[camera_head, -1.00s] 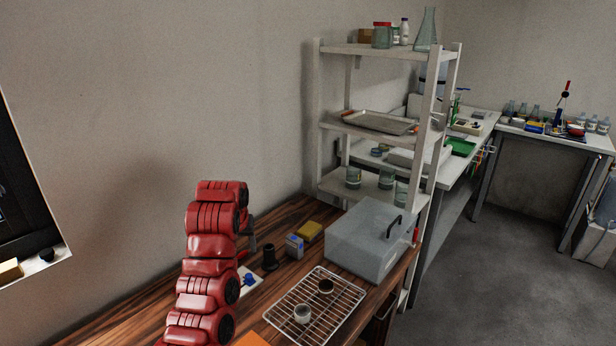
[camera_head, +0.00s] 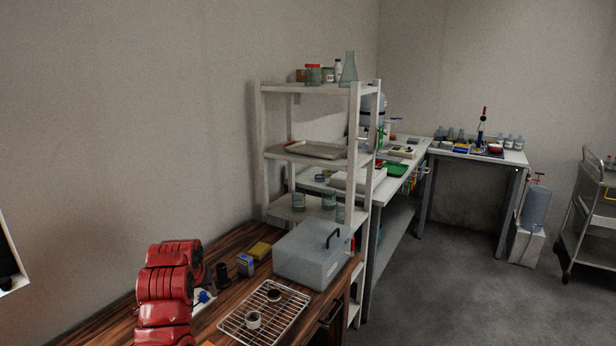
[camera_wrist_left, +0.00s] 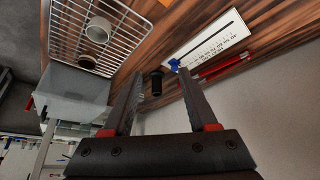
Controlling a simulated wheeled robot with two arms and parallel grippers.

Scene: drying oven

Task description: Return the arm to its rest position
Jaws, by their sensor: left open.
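My left arm (camera_head: 165,290) is red and folded at the lower left of the head view, above the wooden bench. My right arm and gripper are not in view.
A wire rack (camera_head: 285,318) holds a white cup (camera_head: 253,320) and a dark-filled cup (camera_head: 274,296). A grey box (camera_head: 312,256) with a black handle stands behind it. A white shelf (camera_head: 362,200) rises beyond the bench.

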